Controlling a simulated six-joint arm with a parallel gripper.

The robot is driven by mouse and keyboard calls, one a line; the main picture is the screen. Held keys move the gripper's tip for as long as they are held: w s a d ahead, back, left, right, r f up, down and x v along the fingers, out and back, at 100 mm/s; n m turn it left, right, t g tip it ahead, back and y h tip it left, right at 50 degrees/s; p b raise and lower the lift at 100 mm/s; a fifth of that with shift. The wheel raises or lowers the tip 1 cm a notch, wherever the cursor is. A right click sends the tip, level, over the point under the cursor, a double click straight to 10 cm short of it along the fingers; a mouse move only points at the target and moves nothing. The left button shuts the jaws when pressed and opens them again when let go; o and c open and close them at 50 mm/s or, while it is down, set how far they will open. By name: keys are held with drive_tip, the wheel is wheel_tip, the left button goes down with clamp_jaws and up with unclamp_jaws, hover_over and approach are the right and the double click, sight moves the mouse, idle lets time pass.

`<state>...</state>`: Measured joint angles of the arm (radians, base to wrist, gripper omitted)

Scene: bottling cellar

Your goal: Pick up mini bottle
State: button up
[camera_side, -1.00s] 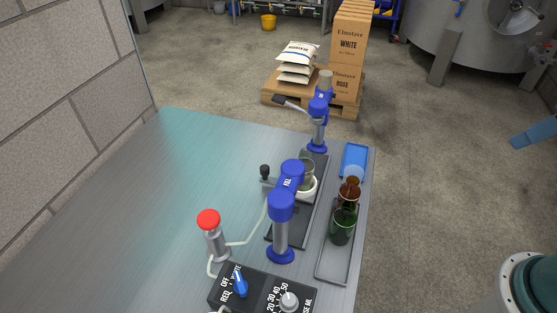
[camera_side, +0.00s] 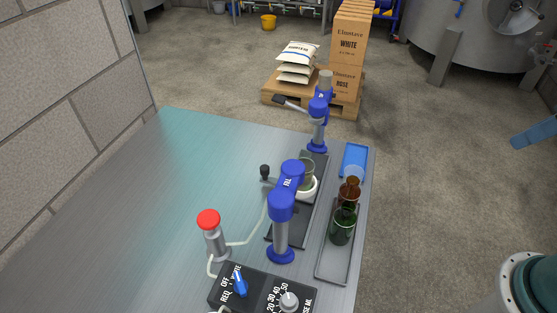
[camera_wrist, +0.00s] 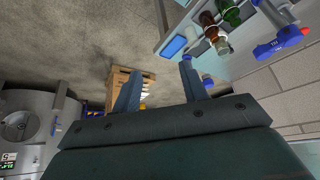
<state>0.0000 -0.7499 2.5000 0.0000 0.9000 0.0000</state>
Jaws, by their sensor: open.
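In the side view a brown bottle (camera_side: 349,189) and a green bottle (camera_side: 342,229) stand close together at the long grey tray (camera_side: 333,275). A pale clear piece (camera_side: 354,173) shows just behind them, by the blue tray (camera_side: 353,154). A greenish glass vessel (camera_side: 307,170) sits in a white ring under the filler. Which one is the mini bottle, I cannot tell. In the wrist view my gripper (camera_wrist: 162,68) is open and empty, its two fingers apart. The brown bottle (camera_wrist: 208,20) and green bottle (camera_wrist: 230,13) are up and right of it, clear of the fingers.
Two blue filler columns (camera_side: 281,230) stand left of the trays. A red button post (camera_side: 208,220) and a black control box (camera_side: 262,290) are at the front. The bench's left side is bare. Boxes and sacks (camera_side: 298,58) stand on a pallet behind.

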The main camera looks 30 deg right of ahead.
drive_tip(key=o, duration=0.5)
drive_tip(key=shift+o, duration=0.2)
drive_tip(key=w+a+r+n+g, duration=0.15)
drive_tip(key=w+a, duration=0.25)
drive_tip(key=w, duration=0.4)
drive_tip(key=w+a+r+n+g, duration=0.1)
drive_tip(key=w+a+g, duration=0.1)
drive_tip(key=w+a, duration=0.5)
drive_tip(key=w+a+f+n+g, duration=0.1)
drive_tip(key=w+a+f+g, duration=0.1)
drive_tip(key=w+a+f, duration=0.8)
drive_tip(key=w, duration=0.2)
drive_tip(key=shift+w+a+f, duration=0.3)
drive_tip(key=shift+a, duration=0.1)
